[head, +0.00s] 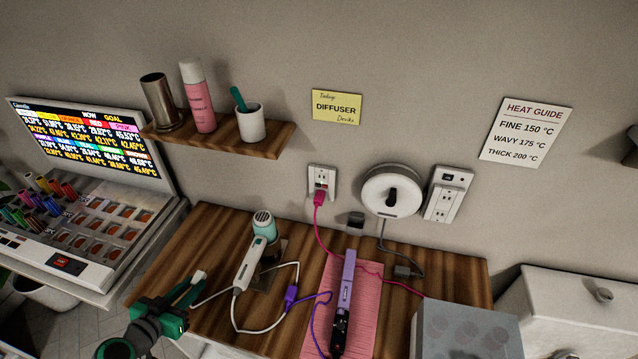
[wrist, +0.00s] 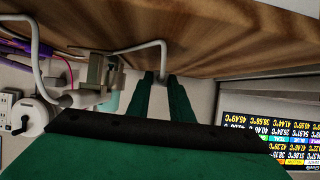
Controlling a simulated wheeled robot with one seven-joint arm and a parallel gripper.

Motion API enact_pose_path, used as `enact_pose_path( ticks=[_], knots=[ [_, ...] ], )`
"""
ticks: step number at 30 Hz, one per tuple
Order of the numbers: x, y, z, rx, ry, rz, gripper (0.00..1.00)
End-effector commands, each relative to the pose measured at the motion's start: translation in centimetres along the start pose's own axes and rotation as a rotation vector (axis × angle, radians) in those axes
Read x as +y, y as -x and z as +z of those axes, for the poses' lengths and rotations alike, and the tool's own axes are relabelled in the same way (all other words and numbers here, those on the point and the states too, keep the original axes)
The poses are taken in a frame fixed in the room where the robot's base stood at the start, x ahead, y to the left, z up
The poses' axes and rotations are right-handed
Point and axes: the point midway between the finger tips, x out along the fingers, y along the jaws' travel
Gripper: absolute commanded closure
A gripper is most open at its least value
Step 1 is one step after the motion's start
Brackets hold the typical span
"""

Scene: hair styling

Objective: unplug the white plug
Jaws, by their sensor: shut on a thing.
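The plug is clear of any socket. In the wrist view, the fingertips (wrist: 162,78) meet around the end of a white cord (wrist: 142,46), and most of the plug is hidden. In the head view, the white cord (head: 258,331) loops over the counter by a white styling tool (head: 249,262).
A wall outlet (head: 321,181) holds a pink plug (head: 319,198). Another outlet (head: 446,201) is right of the round white holder (head: 391,191). A teal dryer (head: 264,226), purple plug (head: 291,293) and lavender iron (head: 346,285) occupy the counter. A display (head: 87,135) stands left.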

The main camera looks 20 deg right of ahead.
Motion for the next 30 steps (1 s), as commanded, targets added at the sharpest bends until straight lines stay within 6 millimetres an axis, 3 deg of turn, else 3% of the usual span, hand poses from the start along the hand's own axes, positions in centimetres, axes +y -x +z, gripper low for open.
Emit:
enact_pose_path(
  ticks=[9, 19, 20, 22, 30],
  knots=[
    [0.0, -1.1, 2.3, 0.000, 0.000, 0.000, 1.00],
    [0.0, -1.3, 2.6, 0.000, 0.000, 0.000, 1.00],
    [0.0, -1.3, 2.6, 0.000, -0.001, 0.000, 0.76],
    [0.0, -1.3, 2.6, 0.000, -0.001, 0.000, 0.59],
    [0.0, -1.2, 2.6, 0.000, -0.001, 0.000, 0.59]
  ],
)
